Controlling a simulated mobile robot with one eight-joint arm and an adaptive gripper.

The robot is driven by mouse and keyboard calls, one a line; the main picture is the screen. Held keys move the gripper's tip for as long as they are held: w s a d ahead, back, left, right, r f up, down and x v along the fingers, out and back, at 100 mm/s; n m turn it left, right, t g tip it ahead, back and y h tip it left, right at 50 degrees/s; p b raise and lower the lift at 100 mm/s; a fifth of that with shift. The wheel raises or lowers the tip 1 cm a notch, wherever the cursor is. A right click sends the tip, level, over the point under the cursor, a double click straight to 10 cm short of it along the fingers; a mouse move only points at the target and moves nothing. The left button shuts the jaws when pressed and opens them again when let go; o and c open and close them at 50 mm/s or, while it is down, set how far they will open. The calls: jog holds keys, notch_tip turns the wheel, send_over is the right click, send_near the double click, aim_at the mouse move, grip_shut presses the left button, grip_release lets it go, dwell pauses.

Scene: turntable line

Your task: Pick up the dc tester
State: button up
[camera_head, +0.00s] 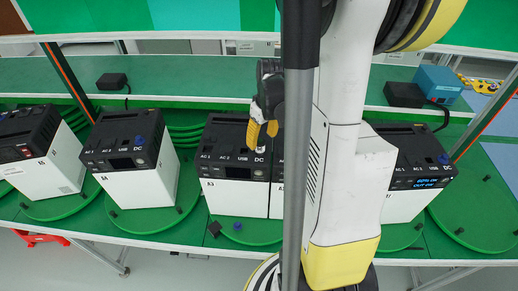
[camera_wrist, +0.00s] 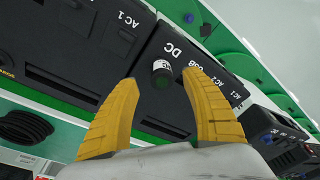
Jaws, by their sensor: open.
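In the head view my gripper (camera_head: 262,134) hangs above the "DC" corner of the middle power unit (camera_head: 236,195). A small pale part of the tester (camera_head: 260,150) shows just under the fingers there.
More black-and-white power units stand on green round turntables, including one at left (camera_head: 138,182) and one at right with a lit display (camera_head: 405,205). A black box and a blue box (camera_head: 437,84) sit on the back shelf. My arm hides part of the line.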

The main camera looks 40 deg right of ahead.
aim_at(261, 141)
jog(key=f, duration=0.3)
jog(key=shift+w+a+f, duration=0.1)
jog(key=shift+w+f, duration=0.25)
jog(key=shift+w, duration=0.05)
jog(key=shift+s, duration=0.1)
grip_shut()
jog(key=shift+r, duration=0.2)
jog(key=shift+r, duration=0.25)
jog(key=r, duration=0.3)
jog(key=shift+s+d+r, duration=0.1)
jog(key=shift+d+r, duration=0.15)
jog(key=shift+r, duration=0.1)
jog(key=s+d+r, duration=0.2)
jog(key=d+r, duration=0.1)
jog(key=d, duration=0.2)
jog(key=s+d+r+b, duration=0.1)
jog(key=s+d+r, duration=0.1)
jog(key=d, duration=0.3)
jog(key=shift+d+r, duration=0.2)
jog(key=shift+r, duration=0.5)
